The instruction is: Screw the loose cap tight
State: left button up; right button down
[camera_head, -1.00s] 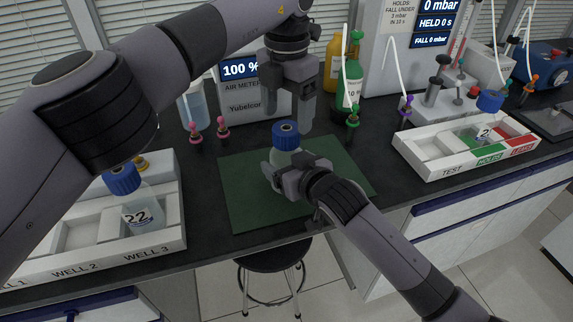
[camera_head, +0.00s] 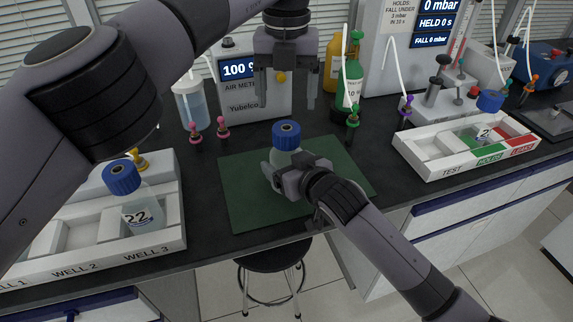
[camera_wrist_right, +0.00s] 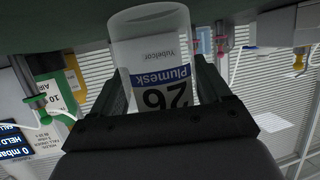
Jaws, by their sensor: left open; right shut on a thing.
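A bottle with a blue cap (camera_head: 286,135) stands upright on the green mat (camera_head: 240,195). My right gripper (camera_head: 275,172) is shut on this bottle's body, below the cap. In the right wrist view the bottle (camera_wrist_right: 150,60) sits between the fingers, upside down in the picture, with a label reading Plumesk and 26. My left gripper (camera_head: 288,92) is open and empty, above and behind the cap, apart from it, with its fingers pointing down. I cannot tell from the picture how tight the cap sits.
A white well tray (camera_head: 160,245) at left holds a blue-capped bottle marked 22 (camera_head: 137,212). A white test tray (camera_head: 425,165) at right holds another capped bottle (camera_head: 485,120). The air meter (camera_head: 262,100), a wash bottle (camera_head: 192,105) and a green bottle (camera_head: 352,75) stand behind.

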aim_at(286, 129)
pick_arm(q)
jog(key=shift+f, duration=4.05)
jog(key=c, duration=1.1)
jog(key=o, duration=1.3)
jog(key=shift+r, duration=0.15)
notch_tip(286, 129, up, 7)
jog(key=shift+r, duration=0.15)
